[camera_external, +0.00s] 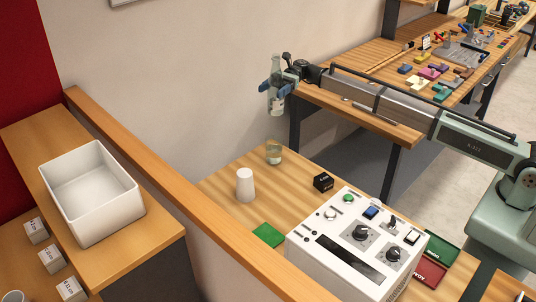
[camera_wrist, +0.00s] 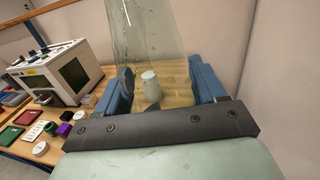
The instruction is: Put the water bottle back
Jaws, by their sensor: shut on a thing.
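The water bottle (camera_external: 275,101) is clear glass or plastic with a pale label. My gripper (camera_external: 276,87) is shut on it and holds it roughly upright in the air, above the far end of the wooden table. In the wrist view the clear bottle (camera_wrist: 146,38) stands between the two blue fingers of my gripper (camera_wrist: 163,88). Its lower part is hard to make out there, since the table shows through it.
A wooden partition (camera_external: 170,172) separates the table from an empty white bin (camera_external: 119,210). A cluttered workbench (camera_external: 383,57) stands behind.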

